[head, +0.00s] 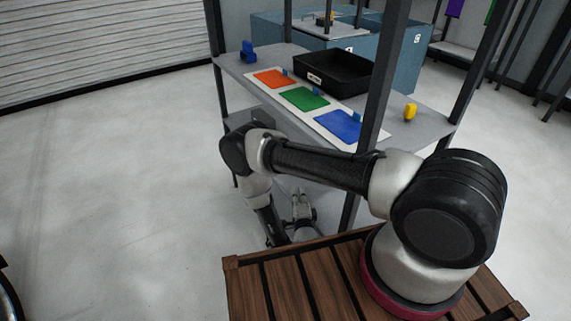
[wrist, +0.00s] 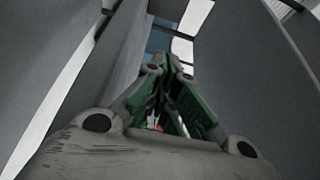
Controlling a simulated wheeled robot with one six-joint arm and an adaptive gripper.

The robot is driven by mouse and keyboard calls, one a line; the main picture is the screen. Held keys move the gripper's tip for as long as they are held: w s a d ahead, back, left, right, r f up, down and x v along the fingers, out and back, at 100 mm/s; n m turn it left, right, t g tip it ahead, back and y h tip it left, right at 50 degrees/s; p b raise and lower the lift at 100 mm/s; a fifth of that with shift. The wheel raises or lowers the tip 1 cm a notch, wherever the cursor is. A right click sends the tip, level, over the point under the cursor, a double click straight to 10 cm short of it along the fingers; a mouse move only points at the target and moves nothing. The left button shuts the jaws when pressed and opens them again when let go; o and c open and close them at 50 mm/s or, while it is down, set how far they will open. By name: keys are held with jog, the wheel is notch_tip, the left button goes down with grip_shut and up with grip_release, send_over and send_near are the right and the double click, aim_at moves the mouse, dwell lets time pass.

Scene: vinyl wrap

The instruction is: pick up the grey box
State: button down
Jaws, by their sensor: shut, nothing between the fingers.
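I cannot make out a grey box for certain in either view. My gripper (head: 299,200) hangs low in front of the shelf in the head view, below the shelf top and just beyond the wooden slatted deck. In the wrist view my gripper (wrist: 165,62) has its fingers together at the tips, with green inner sides and nothing held between them. Large plain grey surfaces flank the fingers in the wrist view; I cannot tell whether one belongs to a box.
The metal shelf (head: 232,68) holds a black tray (head: 335,86), orange (head: 270,78), green (head: 304,99) and blue (head: 339,126) patches, a blue object (head: 248,52) and a yellow object (head: 410,112). Dark posts stand close to my arm. Floor at left is clear.

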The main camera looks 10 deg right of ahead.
jog(key=w, duration=0.4)
jog(key=w+d, duration=0.1)
jog(key=w, duration=0.4)
jog(key=w+d, duration=0.1)
jog(key=w, duration=0.4)
jog(key=shift+w+d, duration=0.15)
jog(key=shift+w, duration=0.1)
jog(key=shift+w+a, duration=1.2)
jog(key=shift+w, duration=0.2)
jog(key=w+a, duration=0.1)
jog(key=w, duration=0.1)
jog(key=w+a, duration=0.3)
jog(key=w, duration=0.1)
jog(key=shift+w+a, duration=0.1)
jog(key=shift+a, duration=0.2)
jog(key=shift+d, duration=0.1)
